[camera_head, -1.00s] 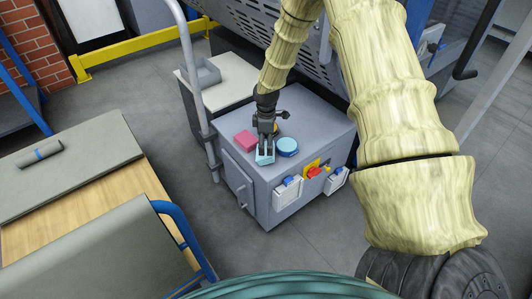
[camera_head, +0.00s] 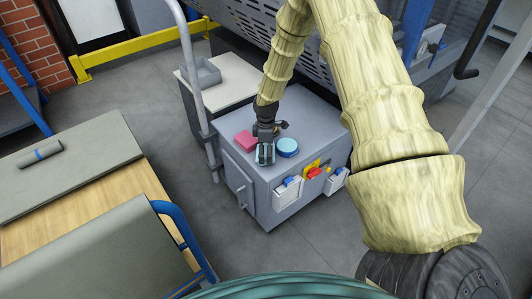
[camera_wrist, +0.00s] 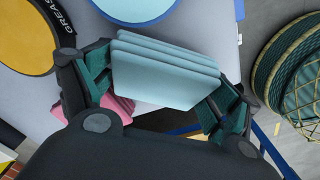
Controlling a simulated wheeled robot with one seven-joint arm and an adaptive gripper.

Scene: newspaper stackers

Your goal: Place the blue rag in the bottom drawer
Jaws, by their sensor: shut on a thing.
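The blue rag (camera_wrist: 165,75) is a light-blue folded stack. In the wrist view it sits between the two fingers of my gripper (camera_wrist: 160,84), with the finger pads against its sides. In the head view my gripper (camera_head: 265,154) is low over the top of the grey cabinet (camera_head: 312,115) and hides much of the rag. Whether the rag still touches the top I cannot tell. The cabinet's left face carries a handle (camera_head: 241,196); the split between drawers is not clear, and no open drawer shows.
A yellow-topped grease tin (camera_wrist: 25,35) shows in the wrist view. A grey rail (camera_head: 193,90) rises beside the cabinet. A workbench (camera_head: 95,205) stands left, with floor between.

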